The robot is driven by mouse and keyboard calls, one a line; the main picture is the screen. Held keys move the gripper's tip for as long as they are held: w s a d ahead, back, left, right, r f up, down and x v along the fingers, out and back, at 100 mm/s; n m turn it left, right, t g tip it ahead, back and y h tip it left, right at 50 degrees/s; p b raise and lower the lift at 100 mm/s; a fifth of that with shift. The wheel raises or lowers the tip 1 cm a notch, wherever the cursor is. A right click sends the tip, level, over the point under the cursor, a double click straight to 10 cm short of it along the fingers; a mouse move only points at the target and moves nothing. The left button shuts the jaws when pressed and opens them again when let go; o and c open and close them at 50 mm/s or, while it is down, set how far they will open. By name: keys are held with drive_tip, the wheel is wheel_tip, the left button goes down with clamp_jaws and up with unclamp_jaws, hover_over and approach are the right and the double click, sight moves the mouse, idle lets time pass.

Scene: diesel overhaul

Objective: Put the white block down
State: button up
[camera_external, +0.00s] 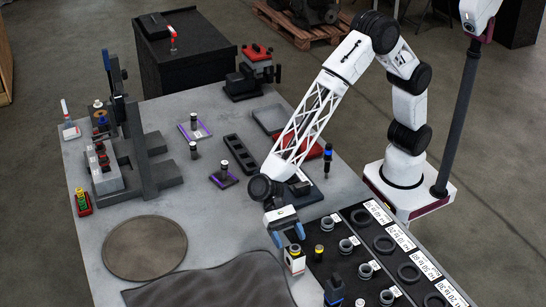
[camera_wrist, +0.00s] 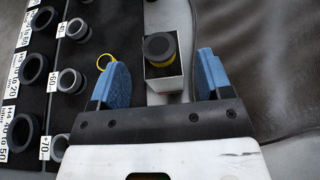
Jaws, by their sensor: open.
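The white block (camera_external: 295,264) stands upright on the grey table, close beside the left edge of the black board. It carries a dark round piece with a yellow band (camera_external: 295,249), also seen in the wrist view (camera_wrist: 160,48). My gripper (camera_external: 287,235) is open, its blue fingertips just above the block. In the wrist view the white block (camera_wrist: 164,86) shows between the two spread fingers of my gripper (camera_wrist: 161,72), with a gap on each side. I cannot tell how far down the fingers reach beside it.
The black board (camera_external: 390,269) holds several dark rings and labels. A yellow ring (camera_wrist: 104,62) lies near the left finger. A dark wavy mat (camera_external: 215,284) and a round brown disc (camera_external: 145,247) lie to the left. Bare table (camera_external: 226,225) is free between.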

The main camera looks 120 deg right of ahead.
drive_tip(key=v, duration=0.7)
drive_tip(key=shift+d, duration=0.3)
drive_tip(key=shift+r, duration=0.15)
idle(0.4)
drive_tip(key=s+d+r+n+h, duration=0.35)
drive_tip(key=s+d+r, duration=0.2)
drive_tip(key=s, duration=0.55)
drive_tip(key=s+d+r+n+h, duration=0.3)
drive_tip(key=s+d+r+n, duration=0.25)
drive_tip(key=s, duration=0.55)
drive_tip(key=s+d+n+t+h, duration=0.1)
drive_tip(key=s+d+n+h, duration=0.1)
drive_tip(key=s+d, duration=0.3)
drive_tip(key=s+d+n+h, duration=0.3)
drive_tip(key=s+d+n, duration=0.1)
drive_tip(key=s, duration=0.8)
drive_tip(key=s+d+n+t+h, duration=0.1)
drive_tip(key=s+d+n+h, duration=0.1)
drive_tip(key=s+d, duration=0.5)
drive_tip(key=shift+s+r+n+t, duration=0.3)
drive_tip(key=shift+s+r+n, duration=0.1)
drive_tip(key=shift+s, duration=0.35)
